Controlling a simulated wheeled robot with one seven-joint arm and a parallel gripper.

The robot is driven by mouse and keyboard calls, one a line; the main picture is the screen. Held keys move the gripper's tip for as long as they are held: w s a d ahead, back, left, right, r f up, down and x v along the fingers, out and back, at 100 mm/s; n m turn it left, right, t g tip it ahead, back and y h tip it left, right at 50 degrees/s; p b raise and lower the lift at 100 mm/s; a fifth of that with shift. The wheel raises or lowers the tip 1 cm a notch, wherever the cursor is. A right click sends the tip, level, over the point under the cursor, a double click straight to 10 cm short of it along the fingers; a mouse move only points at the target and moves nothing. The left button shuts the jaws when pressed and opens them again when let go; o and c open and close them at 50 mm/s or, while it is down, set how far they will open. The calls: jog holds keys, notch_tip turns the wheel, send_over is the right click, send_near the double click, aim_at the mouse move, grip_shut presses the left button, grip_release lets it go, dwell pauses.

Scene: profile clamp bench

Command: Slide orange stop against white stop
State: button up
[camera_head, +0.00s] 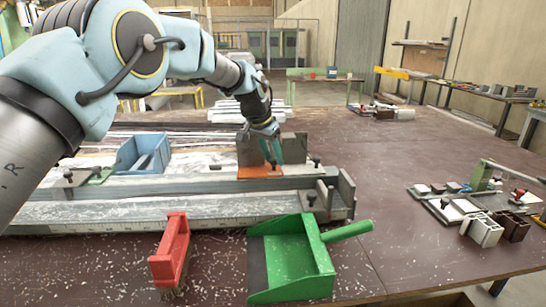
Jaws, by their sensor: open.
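The orange stop (256,172) sits on the long grey profile rail (190,187), with a flat orange base and a dark upright block behind it. The white stop (301,170) is just to its right, with a pale base and a black knob. From this view I cannot tell whether the two stops touch. My gripper (272,158) points down over the right part of the orange stop. Its teal fingers are apart, around or just above a small dark knob; the fingertips are too small to tell contact.
A blue bin (143,153) and a green plate (101,176) sit further left on the rail. An end plate (346,194) stands at the rail's right end. A red-handled brush (170,248) and green dustpan (297,258) lie in front.

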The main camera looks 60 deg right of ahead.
jog(key=s+b+v, duration=0.1)
jog(key=b+v, duration=0.1)
jog(key=v, duration=0.8)
jog(key=shift+w+r+b, duration=0.3)
jog(key=shift+w+b, duration=0.05)
jog(key=shift+w, duration=0.1)
jog(key=shift+a, duration=0.15)
